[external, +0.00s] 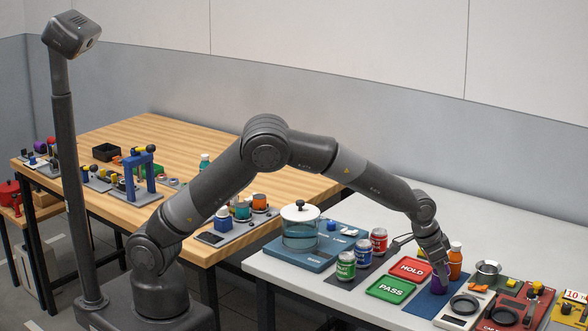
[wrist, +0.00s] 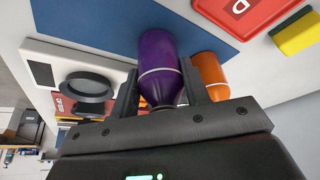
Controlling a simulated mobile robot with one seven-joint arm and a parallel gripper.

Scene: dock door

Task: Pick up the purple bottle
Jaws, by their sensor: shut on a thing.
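The purple bottle (wrist: 158,58) is between my gripper's two fingers in the wrist view, with its neck toward the palm. My gripper (wrist: 160,90) is shut on it. In the external view my gripper (external: 439,268) points down at the blue mat (external: 424,301), and the purple bottle (external: 438,283) shows partly behind the fingers. The bottle is at or close to the mat; I cannot tell whether it touches. An orange bottle (external: 455,262) stands right beside it; it also shows in the wrist view (wrist: 208,72), just behind the right finger.
A red HOLD tray (external: 410,268) and a green PASS tray (external: 391,289) lie left of the mat. The table's back is clear.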

